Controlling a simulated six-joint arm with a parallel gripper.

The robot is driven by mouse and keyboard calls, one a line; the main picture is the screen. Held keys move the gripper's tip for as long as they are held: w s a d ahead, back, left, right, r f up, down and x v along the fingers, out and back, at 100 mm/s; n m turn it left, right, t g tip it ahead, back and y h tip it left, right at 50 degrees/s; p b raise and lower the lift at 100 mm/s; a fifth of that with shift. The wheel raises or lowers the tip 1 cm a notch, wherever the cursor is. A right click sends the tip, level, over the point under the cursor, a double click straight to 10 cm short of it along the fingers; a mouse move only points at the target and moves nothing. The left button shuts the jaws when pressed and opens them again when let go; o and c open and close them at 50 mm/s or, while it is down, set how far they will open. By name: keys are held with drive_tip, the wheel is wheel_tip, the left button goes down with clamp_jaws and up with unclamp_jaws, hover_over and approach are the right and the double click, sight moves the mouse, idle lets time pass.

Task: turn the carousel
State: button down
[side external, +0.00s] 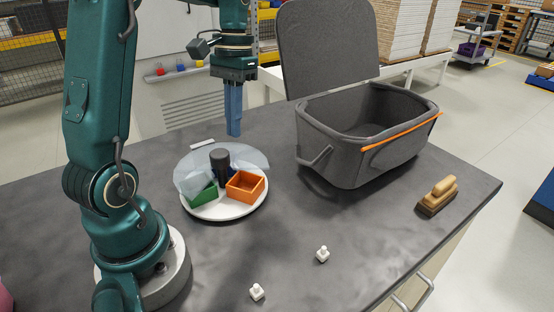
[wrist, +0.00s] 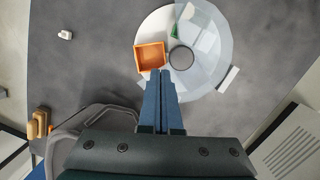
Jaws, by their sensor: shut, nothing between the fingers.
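The carousel (side external: 222,208) is a round white turntable on the dark worktop, with a dark central post (side external: 220,163). It bears an orange open box (side external: 246,187) at the front right and a green box (side external: 203,194) at the front left. A clear cover (side external: 252,157) lies over part of it, and a blue part shows behind the post. My gripper (side external: 234,132) is shut and empty, pointing down above the carousel's back edge. In the wrist view my gripper (wrist: 160,74) overlaps the carousel's rim beside the orange box (wrist: 150,57); I cannot tell whether it touches.
A grey bin (side external: 350,150) with a raised lid (side external: 328,45) and an orange strip (side external: 400,132) stands to the right. Two small white pieces, one at the front (side external: 256,291) and one farther right (side external: 322,254), lie on otherwise clear worktop.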

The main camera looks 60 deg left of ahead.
sight(238, 192)
drive_tip(key=d+f+n, duration=0.1)
drive_tip(key=f, duration=0.2)
drive_tip(key=d+f, duration=0.1)
drive_tip(key=f, duration=0.3)
drive_tip(key=d+f+n, duration=0.1)
drive_tip(key=f, duration=0.3)
drive_tip(key=shift+s+n+g, duration=0.1)
drive_tip(key=shift+n+g, duration=0.2)
drive_tip(key=shift+g, duration=0.1)
drive_tip(key=shift+s+d+m, duration=0.2)
drive_tip(key=shift+s+m, duration=0.2)
drive_tip(key=shift+m, duration=0.5)
drive_tip(key=shift+s+m, duration=0.25)
drive_tip(key=shift+m, duration=0.25)
drive_tip(key=shift+s+d+m+y, duration=0.1)
drive_tip(key=shift+s+m+y, duration=0.3)
drive_tip(key=shift+m, duration=0.5)
drive_tip(key=shift+s+d+m+y, duration=0.15)
drive_tip(key=shift+s+m, duration=0.3)
drive_tip(key=shift+m, duration=0.45)
drive_tip(key=shift+a, duration=0.1)
